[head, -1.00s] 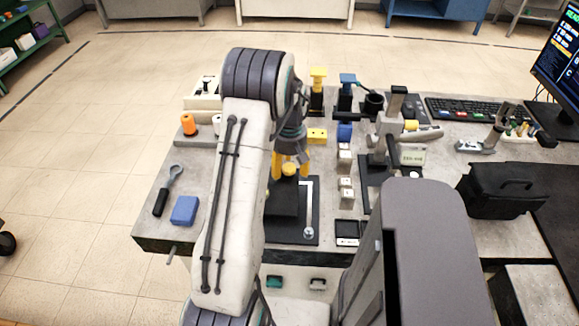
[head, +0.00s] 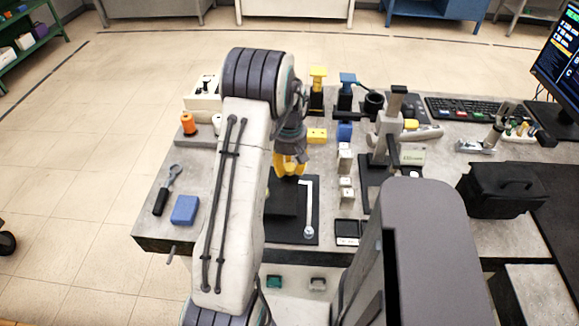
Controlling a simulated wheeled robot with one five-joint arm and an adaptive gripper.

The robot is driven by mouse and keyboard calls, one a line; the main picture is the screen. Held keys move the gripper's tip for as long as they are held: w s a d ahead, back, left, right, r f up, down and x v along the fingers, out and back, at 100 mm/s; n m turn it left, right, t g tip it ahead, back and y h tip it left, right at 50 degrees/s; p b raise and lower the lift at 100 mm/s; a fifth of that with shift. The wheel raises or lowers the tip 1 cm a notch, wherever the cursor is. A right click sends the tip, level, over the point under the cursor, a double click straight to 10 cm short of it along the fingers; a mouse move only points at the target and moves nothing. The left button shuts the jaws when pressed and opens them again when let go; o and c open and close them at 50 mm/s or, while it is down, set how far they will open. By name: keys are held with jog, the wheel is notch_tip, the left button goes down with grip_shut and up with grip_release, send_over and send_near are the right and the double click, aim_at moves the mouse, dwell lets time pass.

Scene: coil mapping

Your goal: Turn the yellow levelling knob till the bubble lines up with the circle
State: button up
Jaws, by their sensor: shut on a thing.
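My gripper (head: 289,168) has yellow fingers and points down at the back of a black levelling fixture (head: 282,203) in the head view. The fingers are drawn in and shut on the yellow levelling knob, which they mostly hide. Yellow finger and yellow knob are hard to tell apart here. A pale bar (head: 307,203) runs along the right side of the fixture to a small round piece (head: 308,232) at its front end. I cannot make out a bubble or a circle at this size.
My arm hides the table to the left of the fixture. Small pale blocks (head: 345,182) stand in a row on the right, with a grey stand (head: 382,150) beyond. A blue block (head: 185,210) and black-handled wrench (head: 167,190) lie at left.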

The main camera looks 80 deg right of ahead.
aim_at(290, 167)
jog(key=shift+a+f, duration=0.1)
jog(key=shift+f, duration=0.05)
jog(key=shift+c, duration=0.4)
jog(key=shift+a+m+b, duration=0.1)
jog(key=shift+m+b, duration=0.2)
jog(key=shift+m, duration=0.5)
jog(key=o, duration=1.2)
jog(key=shift+r, duration=0.2)
jog(key=shift+d+r, duration=0.2)
jog(key=shift+r, duration=0.05)
notch_tip(290, 167, up, 11)
jog(key=shift+a+r, duration=0.1)
